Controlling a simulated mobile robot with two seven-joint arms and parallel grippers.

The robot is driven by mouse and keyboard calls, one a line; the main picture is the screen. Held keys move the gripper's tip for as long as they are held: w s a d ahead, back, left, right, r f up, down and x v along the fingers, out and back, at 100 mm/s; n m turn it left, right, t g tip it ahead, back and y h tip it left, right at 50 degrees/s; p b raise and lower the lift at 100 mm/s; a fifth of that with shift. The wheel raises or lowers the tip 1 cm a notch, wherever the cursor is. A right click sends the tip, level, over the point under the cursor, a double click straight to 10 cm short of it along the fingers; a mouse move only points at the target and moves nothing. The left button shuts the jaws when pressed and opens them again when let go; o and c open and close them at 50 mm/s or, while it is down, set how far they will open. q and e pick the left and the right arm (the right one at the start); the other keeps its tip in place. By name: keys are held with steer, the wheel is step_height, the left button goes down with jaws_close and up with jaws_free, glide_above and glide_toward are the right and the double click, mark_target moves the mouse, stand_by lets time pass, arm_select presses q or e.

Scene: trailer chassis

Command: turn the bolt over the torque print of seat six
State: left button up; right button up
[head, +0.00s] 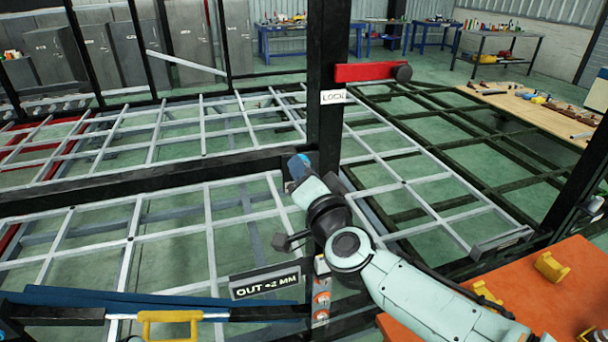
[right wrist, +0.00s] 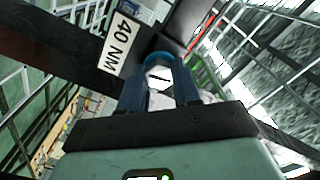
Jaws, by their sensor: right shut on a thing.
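My right gripper (head: 298,165) is at the dark upright post in the head view, its blue fingertips against or close to the post. In the right wrist view the gripper (right wrist: 160,88) is shut on a bolt (right wrist: 159,74), whose pale hexagonal face with a dark mark shows between the blue fingers. A white torque print reading "40 NM" (right wrist: 121,45) is on the dark frame just left of the bolt. I see no seat number. The bolt's shank is hidden, and the head view does not show the bolt. My left gripper is not in view.
A red lever (head: 370,72) and a "LOCK" label (head: 333,97) are on the post. An orange table (head: 545,300) with yellow pieces is at the lower right. Pale grid frames surround the post.

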steer(key=m+b, duration=0.1)
steer(key=m, duration=0.3)
steer(key=m+b, duration=0.1)
steer(key=m, duration=0.3)
steer(key=m+b, duration=0.1)
steer(key=m, duration=0.3)
steer(key=shift+a+f+m, duration=0.1)
steer(key=shift+f+m, duration=0.15)
steer(key=shift+m, duration=0.15)
steer(key=m+b, duration=0.1)
steer(key=m, duration=0.2)
steer(key=shift+m, duration=0.4)
steer(key=m+b, duration=0.1)
steer(key=m, duration=0.2)
steer(key=shift+m+b, duration=0.3)
steer(key=shift+b, duration=0.1)
arm_select(q)
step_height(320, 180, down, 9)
steer(key=b, duration=0.4)
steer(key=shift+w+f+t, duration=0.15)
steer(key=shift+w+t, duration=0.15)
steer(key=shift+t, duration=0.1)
arm_select(e)
steer(key=shift+r+m, duration=0.15)
steer(key=shift+m, duration=5.75)
